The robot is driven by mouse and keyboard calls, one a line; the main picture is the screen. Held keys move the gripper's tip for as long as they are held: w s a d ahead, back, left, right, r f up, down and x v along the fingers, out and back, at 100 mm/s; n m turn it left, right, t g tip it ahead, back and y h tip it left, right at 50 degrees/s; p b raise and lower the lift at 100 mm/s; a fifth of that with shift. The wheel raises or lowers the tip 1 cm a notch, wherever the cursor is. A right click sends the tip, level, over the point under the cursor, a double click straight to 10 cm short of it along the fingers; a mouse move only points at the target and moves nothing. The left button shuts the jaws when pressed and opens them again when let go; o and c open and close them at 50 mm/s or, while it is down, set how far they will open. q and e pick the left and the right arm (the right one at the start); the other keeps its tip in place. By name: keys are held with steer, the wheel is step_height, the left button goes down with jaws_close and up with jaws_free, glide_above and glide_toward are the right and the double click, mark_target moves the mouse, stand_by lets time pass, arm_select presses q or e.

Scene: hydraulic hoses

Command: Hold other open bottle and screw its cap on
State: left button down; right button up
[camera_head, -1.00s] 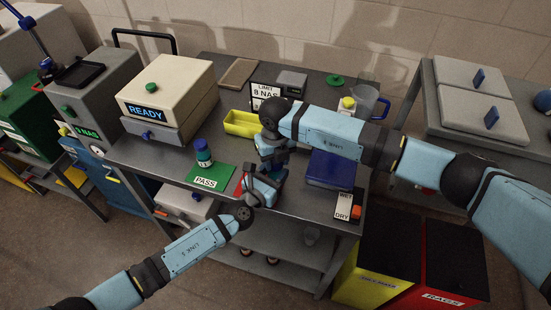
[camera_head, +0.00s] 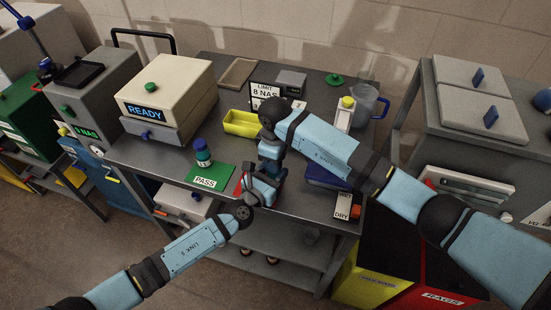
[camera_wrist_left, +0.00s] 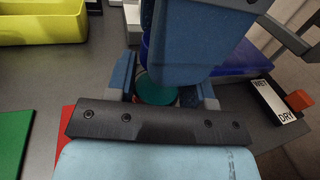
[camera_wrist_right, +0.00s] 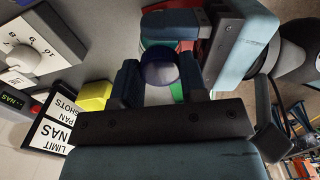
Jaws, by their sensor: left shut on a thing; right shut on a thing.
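My left gripper (camera_head: 260,191) is shut on a bottle above the front of the bench. In the left wrist view the teal bottle (camera_wrist_left: 157,90) shows between its fingers. My right gripper (camera_head: 270,165) comes down from above and meets the left one. In the right wrist view it is shut on a round cap (camera_wrist_right: 161,72), pale on top with a blue-purple edge. The cap is over the bottle, but the grippers hide where they meet, so I cannot tell how far it is seated. A second bottle (camera_head: 203,153), teal with a dark blue cap, stands upright on the green PASS mat (camera_head: 212,177).
A yellow tray (camera_head: 241,123) lies behind the grippers. A blue box (camera_head: 322,177) and the WET/DRY card (camera_head: 343,206) are to the right. A beige READY machine (camera_head: 165,97) stands left. A clear jug (camera_head: 366,104) is at the back right.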

steer(key=shift+m, duration=1)
steer(key=o, duration=0.9)
steer(key=shift+r, duration=2.25)
steer(key=shift+c, duration=0.5)
